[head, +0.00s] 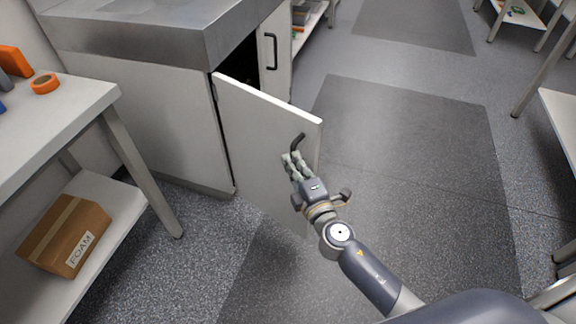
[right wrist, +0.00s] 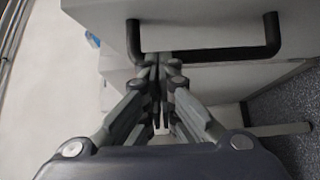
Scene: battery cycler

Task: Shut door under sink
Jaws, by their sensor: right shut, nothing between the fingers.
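The white door (head: 250,140) under the sink stands open in the head view, swung out from the cabinet's near corner. Its dark handle (head: 298,142) is near the free edge, on the face turned to me. The handle also shows across the top of the right wrist view (right wrist: 205,56). My right gripper (head: 290,158) is shut and empty, just below the handle at that face. In the right wrist view its fingers (right wrist: 158,65) are together close to the handle bar; I cannot tell whether they touch it. My left gripper is not in view.
The metal sink cabinet (head: 150,45) stands at the upper left, with a dark opening behind the door. A second door (head: 276,50) there is shut. A table (head: 70,105) with orange tape and a foam box (head: 65,235) stands left.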

